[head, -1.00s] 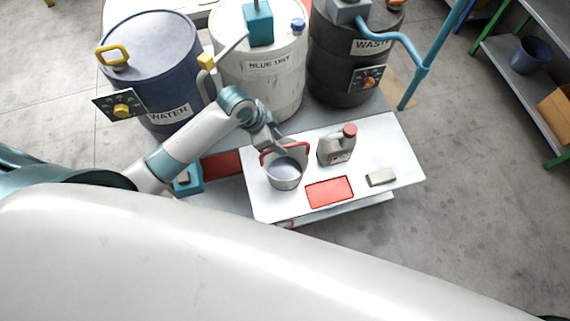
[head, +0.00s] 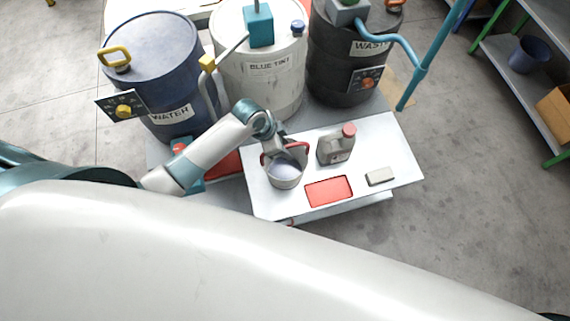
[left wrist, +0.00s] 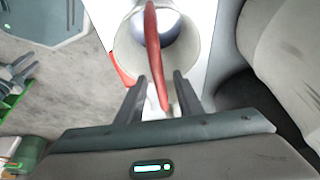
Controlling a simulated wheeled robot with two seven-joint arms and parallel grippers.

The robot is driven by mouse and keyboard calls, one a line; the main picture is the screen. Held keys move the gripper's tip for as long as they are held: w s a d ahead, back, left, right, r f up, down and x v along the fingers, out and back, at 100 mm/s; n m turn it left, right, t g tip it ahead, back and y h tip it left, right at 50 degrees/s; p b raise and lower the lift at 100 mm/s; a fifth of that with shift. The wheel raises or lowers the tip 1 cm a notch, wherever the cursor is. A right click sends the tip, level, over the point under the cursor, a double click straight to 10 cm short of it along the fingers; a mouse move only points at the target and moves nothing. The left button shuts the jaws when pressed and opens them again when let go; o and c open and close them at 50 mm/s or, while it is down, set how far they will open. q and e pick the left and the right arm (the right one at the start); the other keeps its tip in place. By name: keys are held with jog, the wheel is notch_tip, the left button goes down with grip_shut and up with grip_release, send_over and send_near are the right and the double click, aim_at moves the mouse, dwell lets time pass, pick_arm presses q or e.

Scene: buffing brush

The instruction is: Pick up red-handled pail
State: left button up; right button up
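The pail (head: 285,177) is a grey bucket with a red handle, standing upright on the white table in the head view. In the left wrist view its red handle (left wrist: 152,40) runs up across the pale pail opening (left wrist: 180,38). My left gripper (head: 279,148) is just above the pail's far rim, at the handle. In the left wrist view the left gripper (left wrist: 159,78) is open, its two fingers on either side of the handle's near end with gaps visible. My right gripper is not in view.
A grey jug with a red cap (head: 337,146) stands right of the pail. A red square (head: 329,190) and a pale block (head: 380,176) are on the white table (head: 400,150). Blue (head: 155,60), white (head: 265,85) and black (head: 340,75) drums stand behind.

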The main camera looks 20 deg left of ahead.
pick_arm(q)
jog(key=shift+p+x, duration=0.35)
jog(key=shift+x, duration=1.35)
grip_shut()
jog(key=shift+w, duration=0.1)
